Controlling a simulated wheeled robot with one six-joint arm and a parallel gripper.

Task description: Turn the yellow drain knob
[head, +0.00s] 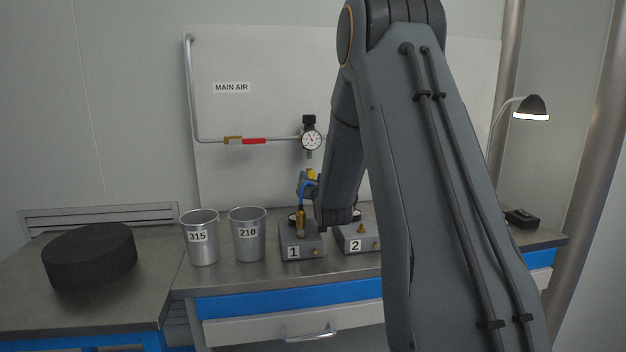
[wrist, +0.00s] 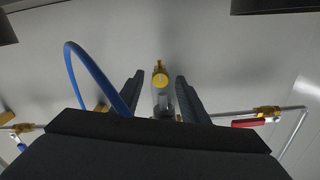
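The yellow drain knob (wrist: 160,80) shows in the wrist view at the end of a clear-grey bowl, between my fingers. My gripper (wrist: 160,76) is open, with one dark finger on each side of the knob and a visible gap to each. I cannot tell how deep the knob sits between the fingertips. In the head view a small yellow piece (head: 311,174) shows below the pressure gauge (head: 311,140), just above my gripper (head: 306,187), which is partly hidden by my arm.
A blue hose (wrist: 90,67) arcs left of my fingers in the wrist view. A red valve handle (head: 254,141) lies on the pipe left of the gauge. Metal cups (head: 201,252) and numbered blocks (head: 303,251) stand on the bench below. A black round object (head: 90,257) lies at the left.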

